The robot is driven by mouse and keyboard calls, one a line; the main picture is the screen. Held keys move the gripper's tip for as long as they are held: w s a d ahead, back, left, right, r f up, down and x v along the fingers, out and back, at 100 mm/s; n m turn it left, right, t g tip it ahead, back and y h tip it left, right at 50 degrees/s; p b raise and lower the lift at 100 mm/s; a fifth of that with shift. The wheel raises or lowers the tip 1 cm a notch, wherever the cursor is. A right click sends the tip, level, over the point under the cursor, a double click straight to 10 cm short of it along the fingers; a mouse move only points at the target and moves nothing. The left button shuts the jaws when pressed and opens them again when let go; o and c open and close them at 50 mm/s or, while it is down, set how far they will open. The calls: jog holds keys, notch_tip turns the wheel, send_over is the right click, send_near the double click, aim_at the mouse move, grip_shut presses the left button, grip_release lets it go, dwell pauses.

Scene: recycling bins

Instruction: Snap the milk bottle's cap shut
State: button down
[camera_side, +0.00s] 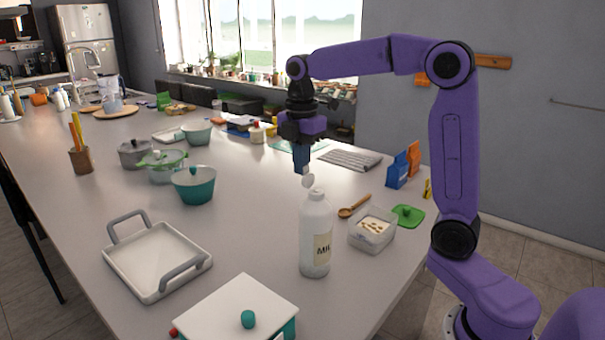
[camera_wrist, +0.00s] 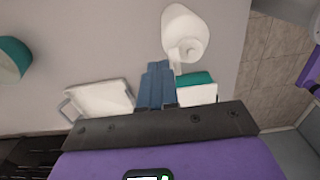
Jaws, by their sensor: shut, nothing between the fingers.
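The white milk bottle (camera_side: 316,240) stands upright on the table, its label facing the side camera. Its cap (camera_side: 308,181) is flipped up above the neck, standing open. In the wrist view I look down on the bottle (camera_wrist: 180,22), and a small white part sticks out from its top toward my fingers. My gripper (camera_side: 302,171) points down with its dark blue fingers shut and empty. The fingertips are just above the cap and slightly left of it in the side view. I cannot tell whether they touch it. The fingers also show in the wrist view (camera_wrist: 157,72).
A clear food container (camera_side: 372,238) and a wooden spoon (camera_side: 354,207) lie right of the bottle. A white lidded dish (camera_side: 222,302) is in front, a white tray (camera_side: 150,270) to the left, and a teal bowl (camera_side: 194,187) behind. Bare table lies left of the bottle.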

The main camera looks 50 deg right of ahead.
jog(key=shift+s+r, duration=0.1)
jog(key=shift+s, duration=0.15)
jog(key=shift+s+r, duration=0.1)
jog(key=shift+s, duration=0.3)
jog(key=shift+s, duration=0.55)
dwell(0.3)
